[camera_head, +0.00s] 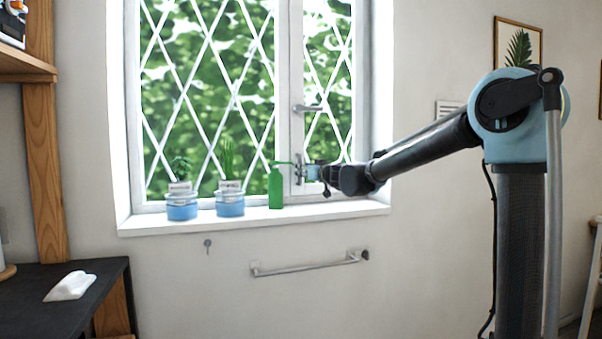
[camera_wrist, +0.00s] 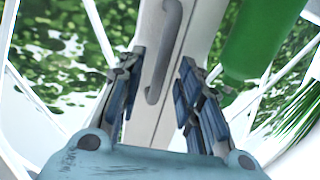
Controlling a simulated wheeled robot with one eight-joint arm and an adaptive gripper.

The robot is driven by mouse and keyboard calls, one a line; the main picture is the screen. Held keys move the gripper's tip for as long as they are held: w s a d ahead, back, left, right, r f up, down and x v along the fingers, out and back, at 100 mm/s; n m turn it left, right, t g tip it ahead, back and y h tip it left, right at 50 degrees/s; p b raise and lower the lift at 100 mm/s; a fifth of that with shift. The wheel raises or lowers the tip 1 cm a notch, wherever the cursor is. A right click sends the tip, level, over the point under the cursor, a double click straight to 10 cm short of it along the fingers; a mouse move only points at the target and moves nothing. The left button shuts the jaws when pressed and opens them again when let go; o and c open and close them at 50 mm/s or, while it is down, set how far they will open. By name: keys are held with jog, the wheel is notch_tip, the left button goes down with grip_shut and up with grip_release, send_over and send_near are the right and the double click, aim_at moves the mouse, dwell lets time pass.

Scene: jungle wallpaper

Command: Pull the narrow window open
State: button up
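The narrow window (camera_head: 328,75) is the right-hand pane with a white lattice. It looks shut in its frame. A lever handle (camera_head: 308,108) sits at its left edge, halfway up. My gripper (camera_head: 303,172) is at the lower left corner of this pane, just above the sill. In the wrist view, a grey bar handle (camera_wrist: 165,50) on a white frame strip lies between the fingers of my gripper (camera_wrist: 160,70). The fingers are spread, with a gap on both sides of the handle. Whether the tips reach past the bar is unclear.
A green pump bottle (camera_head: 275,188) stands on the sill (camera_head: 250,220) close left of my gripper; it also shows beside the fingers in the wrist view (camera_wrist: 255,40). Two potted plants (camera_head: 181,207) (camera_head: 230,204) stand farther left. A towel rail (camera_head: 308,266) hangs below.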

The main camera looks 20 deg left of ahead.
aim_at(300, 180)
jog(key=shift+x, duration=1.9)
jog(key=shift+c, duration=0.6)
grip_shut()
